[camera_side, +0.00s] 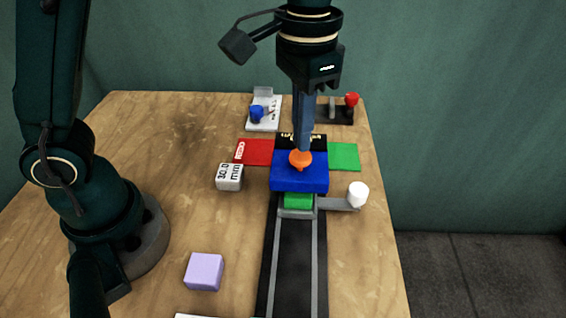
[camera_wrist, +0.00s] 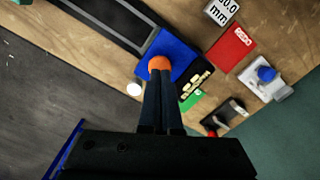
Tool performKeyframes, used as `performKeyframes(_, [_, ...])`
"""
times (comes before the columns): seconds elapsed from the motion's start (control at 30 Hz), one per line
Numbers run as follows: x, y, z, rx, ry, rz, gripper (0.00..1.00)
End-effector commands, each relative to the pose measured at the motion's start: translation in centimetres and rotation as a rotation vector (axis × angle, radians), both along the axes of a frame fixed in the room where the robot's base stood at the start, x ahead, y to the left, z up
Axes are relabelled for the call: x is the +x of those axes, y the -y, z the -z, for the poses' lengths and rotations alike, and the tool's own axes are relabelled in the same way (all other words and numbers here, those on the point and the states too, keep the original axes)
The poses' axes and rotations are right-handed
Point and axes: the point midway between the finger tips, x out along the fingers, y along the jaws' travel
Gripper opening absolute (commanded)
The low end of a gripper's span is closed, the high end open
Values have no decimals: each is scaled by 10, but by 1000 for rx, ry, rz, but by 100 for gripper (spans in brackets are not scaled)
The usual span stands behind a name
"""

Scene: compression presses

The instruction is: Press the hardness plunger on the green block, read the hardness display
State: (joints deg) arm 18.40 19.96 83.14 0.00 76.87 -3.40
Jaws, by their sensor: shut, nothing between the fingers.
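My gripper (camera_side: 300,148) is shut and points straight down, with its fingertips at the orange plunger knob (camera_side: 301,160) on top of the blue press block (camera_side: 299,180). In the wrist view the closed fingers (camera_wrist: 160,75) meet the orange knob (camera_wrist: 159,63) over the blue block (camera_wrist: 180,52). The green block (camera_side: 298,200) sits under the front of the blue press, mostly hidden by it. A black display (camera_side: 313,140) with yellowish characters stands behind the press. It also shows in the wrist view (camera_wrist: 194,84), but I cannot read its characters.
A black track (camera_side: 291,265) runs toward the front, with a white knob (camera_side: 358,194) at its right. A "30.0 mm" block (camera_side: 229,177), red pad (camera_side: 256,152), green pad (camera_side: 344,157) and lilac block (camera_side: 204,271) lie nearby. Blue-knobbed (camera_side: 257,113) and red-knobbed (camera_side: 351,100) devices stand behind.

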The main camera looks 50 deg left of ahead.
Motion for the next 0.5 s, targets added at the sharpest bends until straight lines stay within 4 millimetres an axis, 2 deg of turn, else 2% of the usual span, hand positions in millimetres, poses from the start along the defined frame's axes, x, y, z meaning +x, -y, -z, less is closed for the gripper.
performKeyframes(0.5, [0, 0, 8, 0, -1, 0, 0])
